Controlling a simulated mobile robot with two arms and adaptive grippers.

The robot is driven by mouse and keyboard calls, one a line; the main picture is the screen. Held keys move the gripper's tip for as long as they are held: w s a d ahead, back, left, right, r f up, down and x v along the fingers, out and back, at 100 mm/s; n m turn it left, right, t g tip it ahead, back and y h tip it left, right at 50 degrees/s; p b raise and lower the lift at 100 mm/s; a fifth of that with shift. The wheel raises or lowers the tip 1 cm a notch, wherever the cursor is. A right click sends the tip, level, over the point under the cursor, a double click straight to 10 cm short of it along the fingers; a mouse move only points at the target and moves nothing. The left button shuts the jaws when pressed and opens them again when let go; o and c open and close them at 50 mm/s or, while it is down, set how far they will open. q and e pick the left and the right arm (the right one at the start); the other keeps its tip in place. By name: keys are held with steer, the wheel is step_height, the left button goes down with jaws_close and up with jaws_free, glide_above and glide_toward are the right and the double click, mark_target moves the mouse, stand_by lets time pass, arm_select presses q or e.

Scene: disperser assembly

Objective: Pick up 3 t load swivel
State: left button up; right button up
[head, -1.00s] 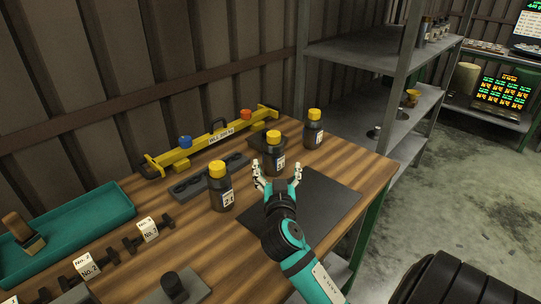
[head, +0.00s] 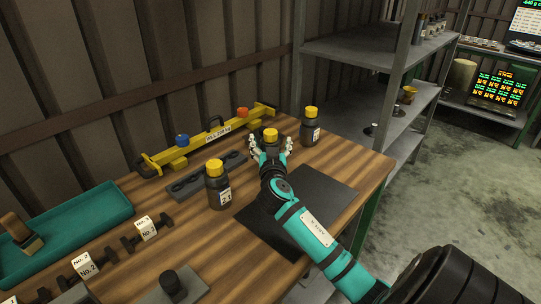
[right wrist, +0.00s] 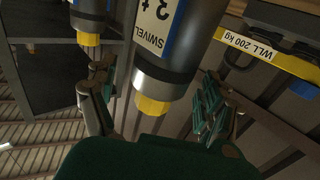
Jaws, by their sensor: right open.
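The 3 t load swivel is a dark cylinder with a yellow end (head: 271,135), standing upright in the middle of three similar ones on the wooden table. My right gripper (head: 270,147) is open, with its fingers on either side of this swivel; its arm hides the swivel's lower part. In the right wrist view the swivel (right wrist: 175,60) appears inverted, its label reading "SWIVEL 3 t". It lies between the spread fingers of the right gripper (right wrist: 155,92). Whether the fingers touch it I cannot tell. My left gripper is not in view.
Similar cylinders stand left (head: 218,190) and right (head: 310,128) of the swivel. Behind is a yellow lifting beam (head: 205,143) marked WLL 200 kg. A dark mat (head: 325,190) lies in front, under my arm. A teal tray (head: 85,230) is at left, shelves (head: 365,52) at right.

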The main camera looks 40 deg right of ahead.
jaws_close()
steer(key=shift+r, duration=0.15)
stand_by(0.4)
steer(key=shift+r, duration=0.1)
